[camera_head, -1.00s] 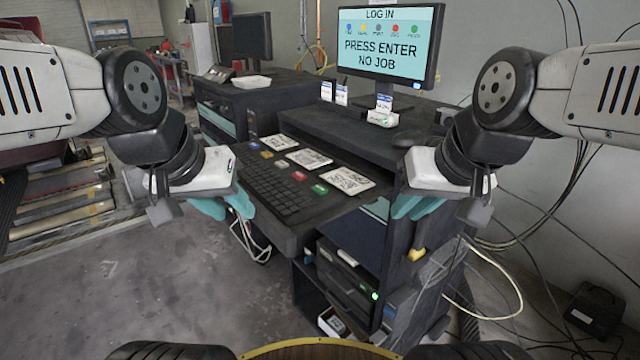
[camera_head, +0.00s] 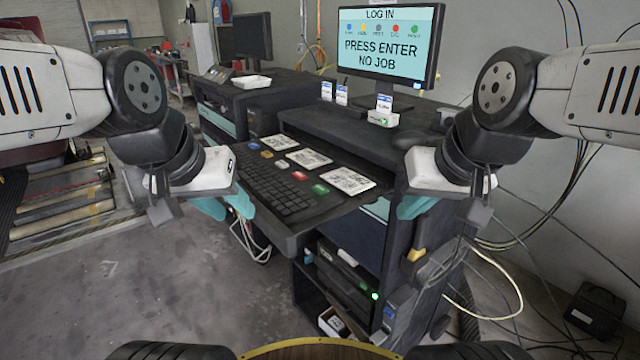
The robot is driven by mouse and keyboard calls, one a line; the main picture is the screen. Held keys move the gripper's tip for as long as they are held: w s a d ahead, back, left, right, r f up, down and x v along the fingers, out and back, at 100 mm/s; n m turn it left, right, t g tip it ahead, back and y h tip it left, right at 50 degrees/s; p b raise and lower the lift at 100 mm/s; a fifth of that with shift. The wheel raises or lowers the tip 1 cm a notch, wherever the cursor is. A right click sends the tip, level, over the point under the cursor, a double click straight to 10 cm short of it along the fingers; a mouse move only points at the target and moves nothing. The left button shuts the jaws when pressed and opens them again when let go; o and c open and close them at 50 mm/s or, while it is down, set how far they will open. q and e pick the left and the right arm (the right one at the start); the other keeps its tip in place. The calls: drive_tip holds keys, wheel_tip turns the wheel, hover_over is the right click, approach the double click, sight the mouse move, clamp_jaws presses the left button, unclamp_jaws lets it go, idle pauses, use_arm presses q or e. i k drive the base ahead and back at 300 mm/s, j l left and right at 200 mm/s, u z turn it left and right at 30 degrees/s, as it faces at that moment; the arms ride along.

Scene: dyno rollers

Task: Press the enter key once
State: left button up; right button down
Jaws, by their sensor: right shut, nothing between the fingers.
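A black keyboard (camera_head: 272,190) lies on the pulled-out tray of a dark cabinet, in the middle of the view. Its keys are too small to tell the enter key apart. The monitor (camera_head: 388,45) above reads "LOG IN", "PRESS ENTER", "NO JOB". My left gripper (camera_head: 243,205), with teal fingers, is just left of the keyboard's near part; its two fingers show a gap between them at the base, but their tips are partly hidden. My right gripper (camera_head: 408,209) is right of the tray, shut and empty, apart from the keyboard.
Coloured buttons, including a green one (camera_head: 320,189) and a red one (camera_head: 299,176), sit beside the keyboard with printed code cards (camera_head: 347,181). The dark cabinet (camera_head: 350,135) stands behind. Cables hang at the right. The floor (camera_head: 150,285) at the left front is clear.

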sight(320, 189)
drive_tip(key=j+z, duration=0.25)
drive_tip(key=j, duration=0.15)
drive_tip(key=k+j+z, duration=0.2)
drive_tip(key=j, duration=0.15)
drive_tip(key=j+z, duration=0.25)
drive_tip(key=k+j+z, duration=0.2)
drive_tip(key=j, duration=0.25)
drive_tip(key=k+j+z, duration=0.1)
drive_tip(key=j+z, duration=0.15)
drive_tip(key=j, duration=0.1)
